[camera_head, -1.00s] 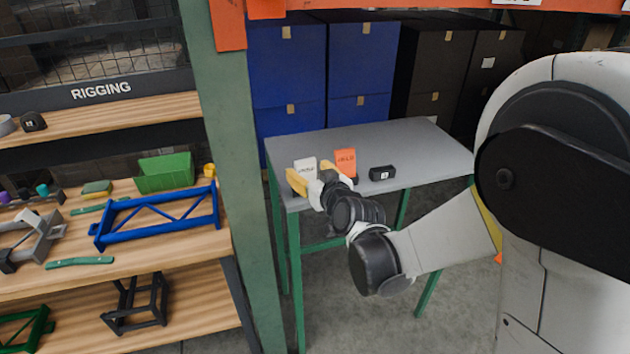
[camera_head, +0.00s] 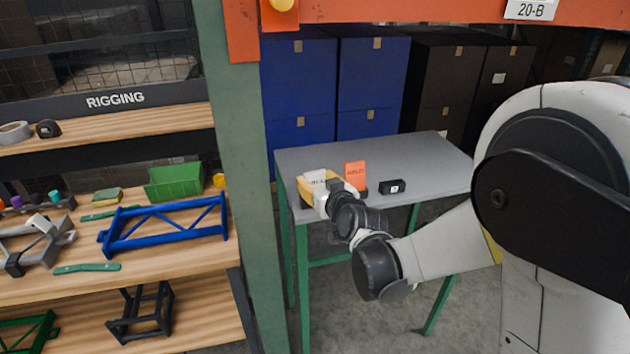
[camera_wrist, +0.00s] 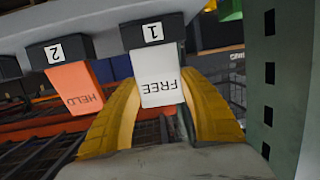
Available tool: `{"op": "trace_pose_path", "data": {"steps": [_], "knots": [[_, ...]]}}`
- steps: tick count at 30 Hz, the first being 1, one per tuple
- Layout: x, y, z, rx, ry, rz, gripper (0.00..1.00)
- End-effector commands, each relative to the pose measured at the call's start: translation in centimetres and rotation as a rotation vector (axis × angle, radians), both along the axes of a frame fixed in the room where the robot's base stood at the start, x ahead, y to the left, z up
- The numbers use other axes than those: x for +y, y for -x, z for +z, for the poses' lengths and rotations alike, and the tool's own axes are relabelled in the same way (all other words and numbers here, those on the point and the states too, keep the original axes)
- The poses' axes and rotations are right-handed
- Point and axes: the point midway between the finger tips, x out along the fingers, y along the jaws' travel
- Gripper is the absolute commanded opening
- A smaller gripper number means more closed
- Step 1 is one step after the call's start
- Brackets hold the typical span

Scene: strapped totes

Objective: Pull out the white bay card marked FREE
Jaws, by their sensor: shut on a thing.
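The white bay card marked FREE (camera_wrist: 160,82) stands between the yellow fingers of my gripper (camera_wrist: 158,112) in the wrist view, which is upside down. My gripper is shut on the card. The card's lower edge meets the black holder numbered 1 (camera_wrist: 150,33), and I cannot tell how deep it sits. In the head view the white card (camera_head: 315,178) and my gripper (camera_head: 319,187) are at the table's near left corner.
An orange HELD card (camera_head: 355,174) stands in holder 2 (camera_wrist: 56,52), beside the white card. Another black holder (camera_head: 393,187) stands to its right. The grey table (camera_head: 420,155) is otherwise clear. A green post (camera_head: 250,230) rises close to the table's left side.

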Motion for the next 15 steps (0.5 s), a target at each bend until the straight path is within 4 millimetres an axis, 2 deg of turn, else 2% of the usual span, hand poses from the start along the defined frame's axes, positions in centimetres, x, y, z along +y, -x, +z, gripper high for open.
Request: {"op": "trace_pose_path", "data": {"steps": [15], "knots": [[0.0,0.0,2.2,0.0,0.0,0.0,0.12]]}}
